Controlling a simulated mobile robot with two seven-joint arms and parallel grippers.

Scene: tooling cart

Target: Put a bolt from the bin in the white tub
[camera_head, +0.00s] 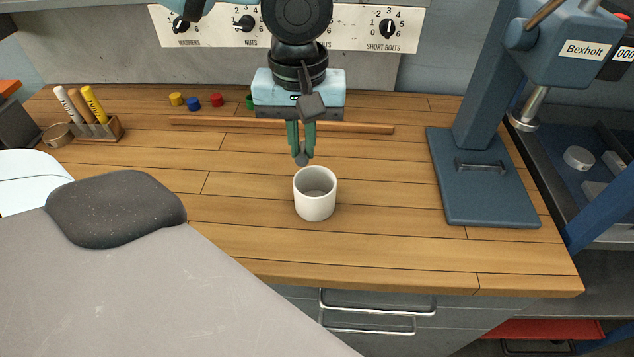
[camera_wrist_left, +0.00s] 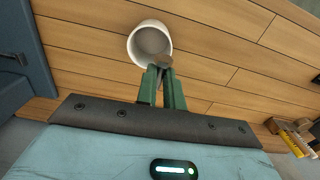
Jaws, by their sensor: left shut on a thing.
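The white tub (camera_head: 315,201) stands upright on the wooden worktop, and its visible inside looks empty. It also shows in the left wrist view (camera_wrist_left: 134,48). My left gripper (camera_head: 301,150) points down just behind the tub's far rim. Its green fingers are shut on a small grey bolt (camera_head: 302,159), which also shows at the fingertips in the left wrist view (camera_wrist_left: 179,61). The bolt appears above the tub's rim; I cannot tell whether it touches it. The bin of bolts is not seen clearly. My right gripper is not in view.
A wooden rod (camera_head: 220,121) lies behind the gripper. A marker holder (camera_head: 98,128) stands at the left with several coloured caps nearby. A blue press (camera_head: 490,178) stands at the right. The worktop around the tub is clear.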

